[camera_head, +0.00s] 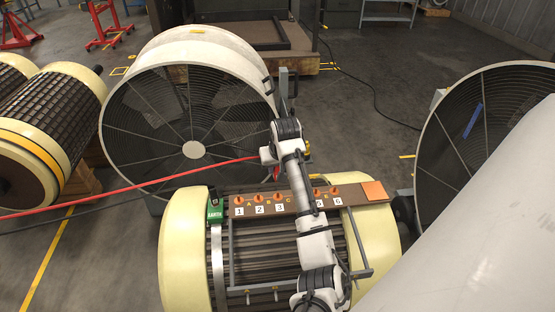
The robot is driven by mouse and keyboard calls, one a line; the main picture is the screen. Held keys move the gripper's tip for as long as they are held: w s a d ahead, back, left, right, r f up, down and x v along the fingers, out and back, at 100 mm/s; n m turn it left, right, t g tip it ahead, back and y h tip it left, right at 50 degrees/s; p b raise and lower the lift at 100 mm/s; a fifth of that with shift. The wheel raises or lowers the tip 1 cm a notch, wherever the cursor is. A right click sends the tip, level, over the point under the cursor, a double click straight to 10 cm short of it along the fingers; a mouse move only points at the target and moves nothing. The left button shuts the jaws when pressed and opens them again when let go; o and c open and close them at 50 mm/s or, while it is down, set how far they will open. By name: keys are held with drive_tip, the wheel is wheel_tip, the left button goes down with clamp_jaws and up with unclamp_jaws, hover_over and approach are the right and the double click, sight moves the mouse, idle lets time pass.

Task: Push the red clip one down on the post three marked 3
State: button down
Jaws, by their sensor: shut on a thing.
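The post marked 3 (279,197) is a small orange peg on the brown board, above a white label "3". My gripper (277,166) is above and slightly behind it, near the board's far edge, partly hidden by my own wrist. A small red piece, seemingly the red clip (277,174), shows under the gripper, which is shut on it. The clip looks apart from the post, but the exact gap is hard to tell.
The brown board (300,206) lies across a cream-ended rotor (185,250). It carries posts marked 1 (239,199), 2 (259,198), 5 (318,192) and 6 (334,191). My arm hides the part between 3 and 5. A green box (215,211) stands left; a large fan (150,120) stands behind.

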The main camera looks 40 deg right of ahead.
drive_tip(key=shift+f+b, duration=2.15)
drive_tip(key=shift+f, duration=0.2)
drive_tip(key=shift+f+b, duration=0.35)
drive_tip(key=shift+f, duration=0.85)
drive_tip(key=shift+f, duration=0.45)
drive_tip(key=c, duration=1.1)
unclamp_jaws()
drive_tip(key=shift+r, duration=0.1)
drive_tip(key=b+v, duration=0.1)
drive_tip(key=v, duration=1.2)
drive_tip(key=shift+r, duration=0.3)
drive_tip(key=shift+s, duration=0.15)
